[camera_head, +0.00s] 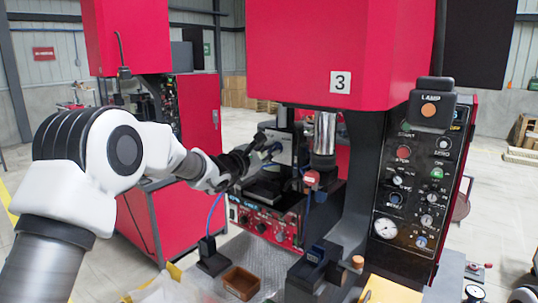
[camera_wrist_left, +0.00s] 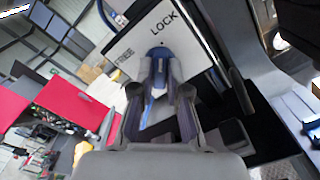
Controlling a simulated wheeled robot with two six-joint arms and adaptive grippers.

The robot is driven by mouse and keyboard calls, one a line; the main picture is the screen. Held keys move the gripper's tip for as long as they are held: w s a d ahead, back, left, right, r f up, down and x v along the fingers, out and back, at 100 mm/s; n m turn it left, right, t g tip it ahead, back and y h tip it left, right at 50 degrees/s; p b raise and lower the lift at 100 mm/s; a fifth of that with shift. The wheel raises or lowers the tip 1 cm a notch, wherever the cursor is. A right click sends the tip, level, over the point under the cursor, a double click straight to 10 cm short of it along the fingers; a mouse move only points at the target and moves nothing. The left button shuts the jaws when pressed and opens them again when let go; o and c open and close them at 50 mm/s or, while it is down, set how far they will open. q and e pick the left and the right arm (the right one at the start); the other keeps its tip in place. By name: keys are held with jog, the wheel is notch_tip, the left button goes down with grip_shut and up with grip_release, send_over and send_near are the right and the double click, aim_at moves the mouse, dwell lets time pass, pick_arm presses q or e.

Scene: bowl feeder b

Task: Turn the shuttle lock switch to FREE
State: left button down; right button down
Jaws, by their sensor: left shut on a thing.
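The shuttle lock switch (camera_wrist_left: 158,54) is a blue knob on a white plate (camera_wrist_left: 188,30) lettered LOCK at the upper right and FREE at the left. My left gripper (camera_wrist_left: 160,88) is shut on the knob, with a finger on either side of it. The fingers hide part of the knob, and I cannot tell which label it points to. In the head view my left gripper (camera_head: 262,152) reaches in from the left to the pale plate (camera_head: 284,146) on the red machine. The lettering is too small to read there. My right gripper is not in view.
The red machine head (camera_head: 325,50) overhangs the plate. A metal cylinder (camera_head: 324,133) stands just right of it. A control panel (camera_head: 415,185) with buttons and a gauge is further right. A brown bin (camera_head: 241,282) and a red control box (camera_head: 265,222) are below.

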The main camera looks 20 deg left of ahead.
pick_arm(q)
jog(key=n+b, duration=0.7)
jog(key=n, duration=0.2)
jog(key=shift+f, duration=0.1)
jog(key=n, duration=0.2)
jog(key=shift+n+b, duration=0.4)
jog(key=n, duration=0.5)
jog(key=shift+n, duration=0.3)
jog(key=c, duration=1.2)
grip_release()
jog(key=shift+o, duration=0.2)
jog(key=shift+a, duration=0.1)
